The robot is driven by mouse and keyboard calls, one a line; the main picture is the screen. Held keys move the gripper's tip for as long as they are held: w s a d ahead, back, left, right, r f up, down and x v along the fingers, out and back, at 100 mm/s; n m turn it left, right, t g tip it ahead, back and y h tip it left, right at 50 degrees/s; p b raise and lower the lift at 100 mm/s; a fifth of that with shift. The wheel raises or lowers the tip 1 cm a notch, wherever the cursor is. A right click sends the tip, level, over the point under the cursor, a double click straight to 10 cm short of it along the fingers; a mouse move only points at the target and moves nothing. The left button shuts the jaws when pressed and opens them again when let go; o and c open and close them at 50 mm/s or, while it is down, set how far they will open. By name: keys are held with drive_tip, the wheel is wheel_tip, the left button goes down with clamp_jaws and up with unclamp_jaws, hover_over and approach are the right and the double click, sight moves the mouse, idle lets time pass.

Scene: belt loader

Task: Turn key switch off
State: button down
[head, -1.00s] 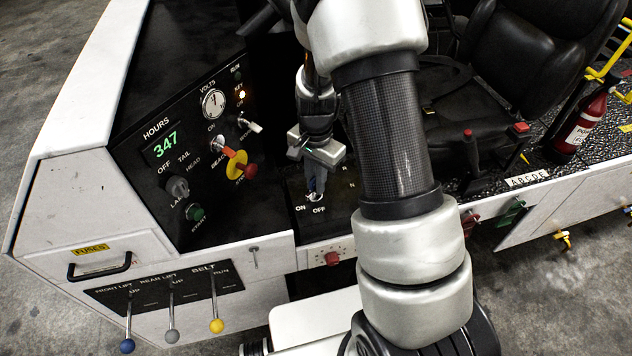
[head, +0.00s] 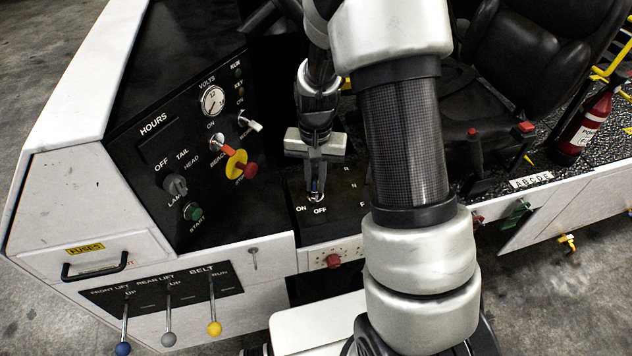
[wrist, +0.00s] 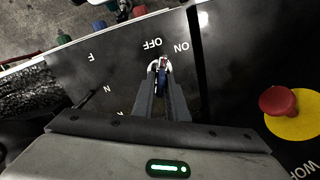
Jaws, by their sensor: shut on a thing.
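The key switch (wrist: 163,62) sits on the black console panel between the seat and the dash, with ON and OFF printed beside it. In the wrist view a blue key part shows between my fingertips, inside a pale ring. My gripper (head: 316,188) points down at the switch and is shut on the key; the fingers also show in the wrist view (wrist: 163,92). The fingers hide much of the key, so its exact angle is hard to read. The hours display (head: 159,148) is dark, and the small lamps by the volts gauge (head: 213,100) look unlit.
A red button on a yellow disc (head: 240,168) stands left of my gripper. A lamp knob (head: 175,185) and green start button (head: 194,212) are further left. Belt and lift levers (head: 214,327) line the front. The seat (head: 545,80) is behind right.

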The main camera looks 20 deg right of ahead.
drive_tip(key=shift+a+n+b, duration=0.1)
drive_tip(key=shift+n+b, duration=0.35)
drive_tip(key=shift+n, duration=2.05)
drive_tip(key=c, duration=1.7)
unclamp_jaws()
drive_tip(key=shift+c, duration=0.2)
drive_tip(key=shift+r, duration=0.1)
wheel_tip(320, 180, up, 17)
drive_tip(key=p, duration=1)
drive_tip(key=shift+r, duration=0.15)
